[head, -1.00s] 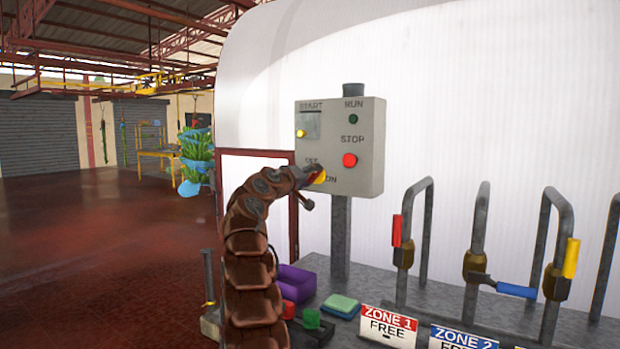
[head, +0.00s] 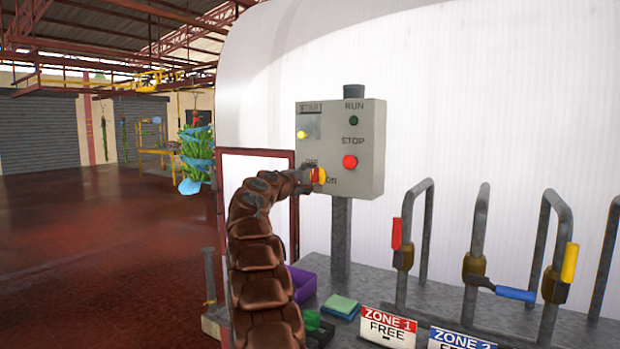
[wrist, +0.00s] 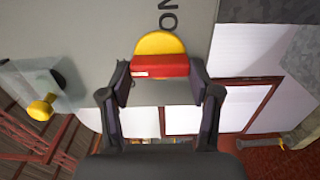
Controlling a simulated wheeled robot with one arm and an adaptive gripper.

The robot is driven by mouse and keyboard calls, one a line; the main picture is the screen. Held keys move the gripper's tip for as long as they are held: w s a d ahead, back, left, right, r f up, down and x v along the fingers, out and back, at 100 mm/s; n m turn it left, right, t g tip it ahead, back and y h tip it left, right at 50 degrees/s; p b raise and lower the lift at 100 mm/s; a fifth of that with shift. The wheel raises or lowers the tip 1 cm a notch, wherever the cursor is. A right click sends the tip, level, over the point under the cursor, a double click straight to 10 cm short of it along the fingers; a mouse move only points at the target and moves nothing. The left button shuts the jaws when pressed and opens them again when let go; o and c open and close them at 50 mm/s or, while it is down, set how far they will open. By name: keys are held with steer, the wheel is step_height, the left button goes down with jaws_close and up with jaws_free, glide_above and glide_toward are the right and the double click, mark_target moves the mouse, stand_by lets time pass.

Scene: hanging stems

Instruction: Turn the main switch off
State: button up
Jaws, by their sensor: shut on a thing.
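The main switch is a red handle (head: 316,176) on a yellow disc (head: 322,178), low on the front of a grey control box (head: 368,120). The OFF label is above it, partly hidden, and the ON label is at its right. The handle stands about upright on the box. In the wrist view the red handle (wrist: 160,66) lies level across the yellow disc (wrist: 158,42), with ON beyond it. My gripper (wrist: 162,78) is shut on the handle, one finger at each end. In the head view my gripper (head: 308,178) comes from the left and hides part of the switch.
The box also carries a covered yellow START button (head: 302,135), a green RUN lamp (head: 353,120) and a red STOP button (head: 350,162). A grey post holds it above a bench with a purple bin (head: 302,282) and pipes with valves. Open floor lies left.

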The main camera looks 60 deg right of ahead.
mark_target(312, 177)
stand_by(0.5)
steer(key=o, duration=1.1)
steer(key=shift+o, duration=0.2)
steer(key=shift+a, duration=0.95)
steer(key=shift+s+a, duration=0.1)
steer(key=shift+a, duration=0.5)
steer(key=a, duration=0.9)
steer(key=shift+s, duration=0.15)
